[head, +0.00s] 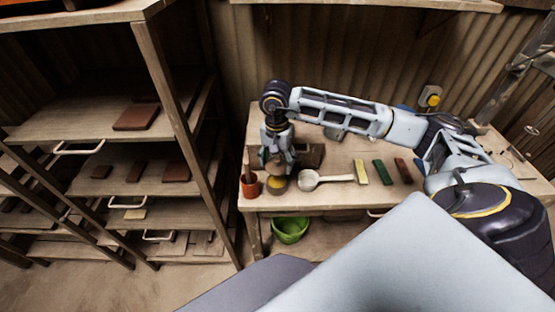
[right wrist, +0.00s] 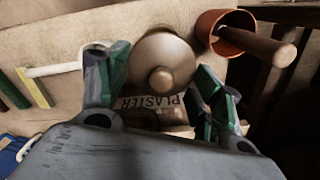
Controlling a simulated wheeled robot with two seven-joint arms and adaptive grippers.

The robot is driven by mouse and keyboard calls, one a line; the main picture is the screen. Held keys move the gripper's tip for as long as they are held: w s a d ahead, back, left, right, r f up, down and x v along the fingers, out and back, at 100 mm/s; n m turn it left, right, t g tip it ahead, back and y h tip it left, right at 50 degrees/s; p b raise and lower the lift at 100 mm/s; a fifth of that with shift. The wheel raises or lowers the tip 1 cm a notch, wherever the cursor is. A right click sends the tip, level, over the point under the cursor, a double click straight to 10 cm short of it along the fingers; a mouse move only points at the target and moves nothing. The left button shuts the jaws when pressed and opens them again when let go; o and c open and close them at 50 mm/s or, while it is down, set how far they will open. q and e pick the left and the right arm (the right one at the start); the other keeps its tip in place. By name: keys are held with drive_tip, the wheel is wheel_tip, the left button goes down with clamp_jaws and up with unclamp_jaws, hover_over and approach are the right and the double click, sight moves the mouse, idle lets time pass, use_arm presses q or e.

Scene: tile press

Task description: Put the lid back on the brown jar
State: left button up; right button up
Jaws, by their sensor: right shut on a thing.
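My right gripper (head: 277,160) points down over the front left of the workbench and is shut on the beige lid (right wrist: 163,62). The right wrist view shows the lid's round knob between the two fingers (right wrist: 163,88). In the head view the lid (head: 273,168) is just above a small brown-yellow jar (head: 276,185) on the bench. The lid hides the jar in the right wrist view, and I cannot tell whether they touch. My left gripper is out of view.
An orange pot (head: 262,174) holding a wooden-handled tool stands close left of the jar. A pale ladle (head: 309,181) lies to the right, then yellow (head: 361,172), green (head: 382,172) and red-brown (head: 403,170) strips. Lettering reading PLASTER (right wrist: 150,102) shows beyond the lid. Shelving (head: 150,60) stands left.

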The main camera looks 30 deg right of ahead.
drive_tip(key=shift+f, duration=0.75)
drive_tip(key=shift+f+b, duration=0.6)
drive_tip(key=shift+f, duration=0.4)
drive_tip(key=shift+f+b, duration=0.55)
drive_tip(key=shift+f, duration=0.05)
drive_tip(key=shift+f+b, duration=0.35)
drive_tip(key=shift+f, duration=0.2)
drive_tip(key=shift+b, duration=0.6)
use_arm(q)
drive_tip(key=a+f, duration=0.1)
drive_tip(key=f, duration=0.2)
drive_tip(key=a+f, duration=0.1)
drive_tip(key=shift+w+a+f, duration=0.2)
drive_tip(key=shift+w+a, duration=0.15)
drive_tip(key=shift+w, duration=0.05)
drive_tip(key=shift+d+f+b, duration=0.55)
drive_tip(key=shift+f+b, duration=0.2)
drive_tip(key=shift+b, duration=0.1)
use_arm(e)
drive_tip(key=shift+f, duration=0.2)
idle(0.6)
